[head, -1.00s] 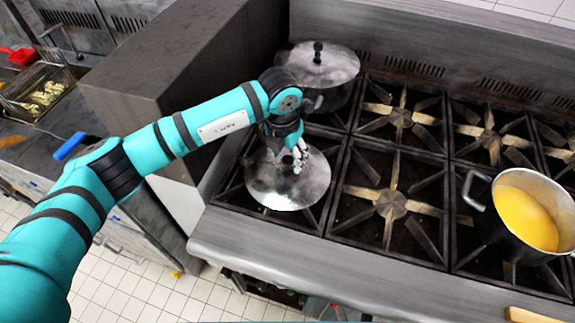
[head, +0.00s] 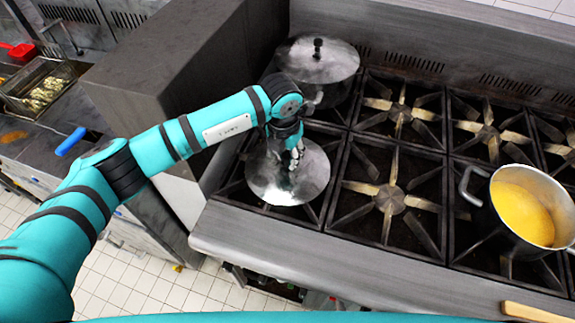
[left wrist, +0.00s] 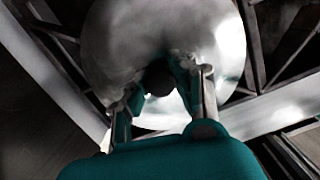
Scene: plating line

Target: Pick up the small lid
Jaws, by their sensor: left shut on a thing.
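The small lid (head: 262,182) is a round metal disc over the front left burner of the stove. It also shows in the left wrist view (left wrist: 130,40), filling the top of the picture. My left gripper (head: 294,170) is above the middle of the lid. In the left wrist view its two fingers (left wrist: 160,82) are closed on the lid's dark round knob. Whether the lid touches the burner grate below cannot be told. My right gripper is not in view.
A pot with a larger lid (head: 330,62) stands on the back left burner, close behind my gripper. A pot of yellow soup (head: 474,212) is at the right. The burners (head: 388,200) between are free. A tall steel block (head: 190,60) stands left of the stove.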

